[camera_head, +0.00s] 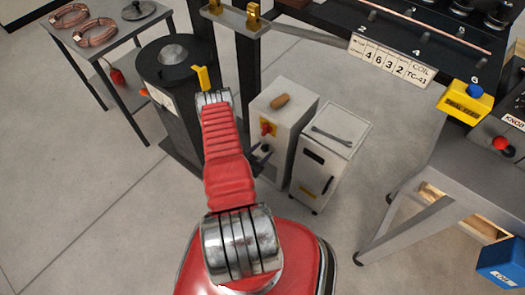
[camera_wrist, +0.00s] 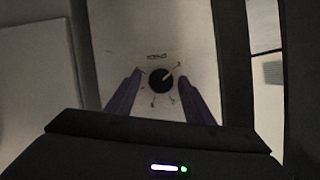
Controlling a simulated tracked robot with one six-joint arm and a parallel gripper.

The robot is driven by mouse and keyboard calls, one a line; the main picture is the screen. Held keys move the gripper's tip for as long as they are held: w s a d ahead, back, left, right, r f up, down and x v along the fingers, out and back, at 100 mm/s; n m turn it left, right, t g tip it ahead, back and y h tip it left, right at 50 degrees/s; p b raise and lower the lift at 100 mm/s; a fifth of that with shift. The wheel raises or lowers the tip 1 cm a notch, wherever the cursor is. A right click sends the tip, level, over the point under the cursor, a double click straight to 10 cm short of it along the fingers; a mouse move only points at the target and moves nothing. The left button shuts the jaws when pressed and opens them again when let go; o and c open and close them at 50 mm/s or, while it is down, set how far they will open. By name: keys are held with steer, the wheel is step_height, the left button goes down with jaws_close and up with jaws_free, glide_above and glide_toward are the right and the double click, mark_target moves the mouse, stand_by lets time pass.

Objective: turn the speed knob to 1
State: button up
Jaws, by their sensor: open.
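In the wrist view a round black speed knob (camera_wrist: 161,80) sits on a pale panel (camera_wrist: 190,45). Its light pointer line slants to the upper right. Small marks surround it, with a label above that looks like SPEED; the numerals are too small and dim to read surely. My gripper (camera_wrist: 160,74) is open, with one dark purple finger on each side of the knob and visible gaps between. I cannot tell how far the fingertips are from the panel.
A grey cabinet (camera_head: 283,120) with a red-and-yellow switch (camera_head: 267,129) and a white cabinet (camera_head: 327,150) stand right of my arm. A table (camera_head: 112,40) with copper coils (camera_head: 95,32) is at upper left. A workbench (camera_head: 440,165) is at right. Floor is clear at lower left.

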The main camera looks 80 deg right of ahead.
steer(key=shift+c, duration=0.3)
steer(key=c, duration=0.9)
steer(key=shift+s+d, duration=0.1)
steer(key=shift+d, duration=0.1)
steer(key=shift+c, duration=0.5)
steer(key=shift+a, duration=0.25)
